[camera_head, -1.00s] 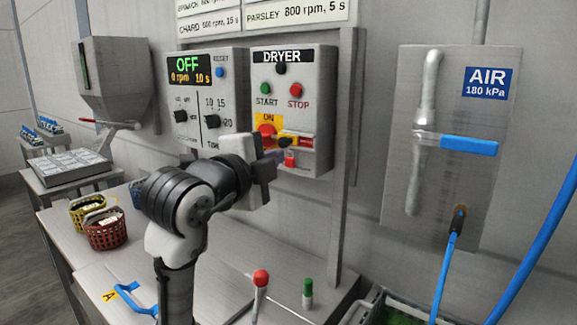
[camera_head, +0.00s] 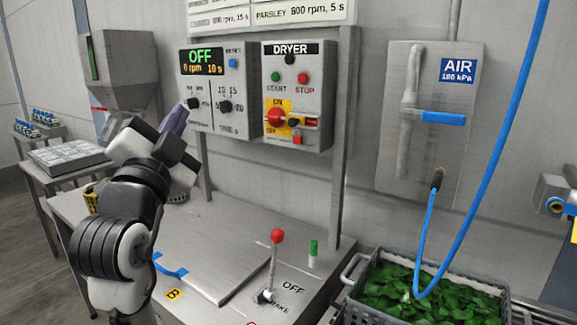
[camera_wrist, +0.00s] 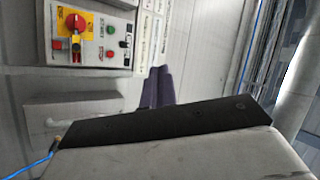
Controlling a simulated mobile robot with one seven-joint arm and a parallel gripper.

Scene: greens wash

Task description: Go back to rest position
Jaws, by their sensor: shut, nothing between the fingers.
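My gripper (camera_head: 176,120) is raised at the left of the head view, in front of the wall and left of the control box. Its dark fingers are together with nothing between them. In the wrist view the fingers (camera_wrist: 158,88) show close together beyond the dark bracket, pointing up the picture. The gripper is apart from the panels in the head view. The dryer panel (camera_head: 297,95) has a red rotary switch on a yellow plate. The control box (camera_head: 212,90) reads OFF, 0 rpm, 10 s.
A steel worktop with a lid (camera_head: 207,245) and a red-knobbed brake lever (camera_head: 277,238) lies below. A grey crate (camera_head: 345,292) of greens stands at the right. A blue hose (camera_head: 428,235) hangs from the air panel (camera_head: 465,105) over the crate. A hopper (camera_head: 125,70) stands at the left.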

